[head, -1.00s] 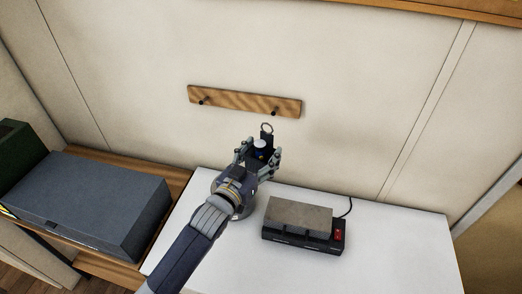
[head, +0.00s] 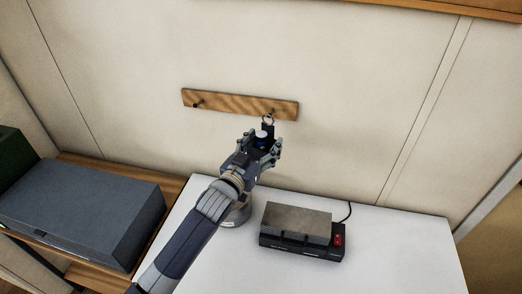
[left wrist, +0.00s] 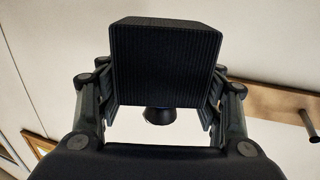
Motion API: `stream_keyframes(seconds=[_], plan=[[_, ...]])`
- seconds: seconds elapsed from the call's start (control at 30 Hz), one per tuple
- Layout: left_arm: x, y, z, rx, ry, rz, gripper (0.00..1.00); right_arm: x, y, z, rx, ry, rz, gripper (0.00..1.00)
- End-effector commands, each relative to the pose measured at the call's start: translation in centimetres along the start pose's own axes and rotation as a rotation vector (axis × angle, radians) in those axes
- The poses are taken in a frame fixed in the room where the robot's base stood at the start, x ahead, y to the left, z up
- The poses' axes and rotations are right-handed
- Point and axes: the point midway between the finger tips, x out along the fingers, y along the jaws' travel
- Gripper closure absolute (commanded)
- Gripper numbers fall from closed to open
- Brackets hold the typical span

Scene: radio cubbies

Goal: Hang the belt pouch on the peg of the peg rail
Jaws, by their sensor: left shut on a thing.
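The belt pouch (head: 267,131) is small and dark with a metal ring on top. In the left wrist view the pouch (left wrist: 165,60) is a black ribbed block between the fingers. The wooden peg rail (head: 235,103) is fixed on the wall with two dark pegs. The ring overlaps the right peg's place in the head view; I cannot tell whether it is around the peg. The left wrist view shows the rail (left wrist: 265,100) and one peg (left wrist: 310,125) at right. My right gripper is not in view.
A white table (head: 395,250) stands below the rail. A grey block (head: 297,222) lies on a black device (head: 300,248) with a red switch and a cord. A large grey-blue box (head: 80,210) sits on a wooden surface at left.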

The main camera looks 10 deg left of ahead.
Motion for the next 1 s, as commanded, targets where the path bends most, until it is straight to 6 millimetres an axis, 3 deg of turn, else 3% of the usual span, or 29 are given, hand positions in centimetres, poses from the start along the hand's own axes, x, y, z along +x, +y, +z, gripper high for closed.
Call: stream_keyframes(seconds=[0.6,1.0], plan=[[3.5,-0.9,0.5,0.001,0.003,0.000,0.64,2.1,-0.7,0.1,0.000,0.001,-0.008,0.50],[4.3,-1.1,1.0,0.001,0.003,0.000,0.64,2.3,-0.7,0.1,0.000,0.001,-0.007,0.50]])
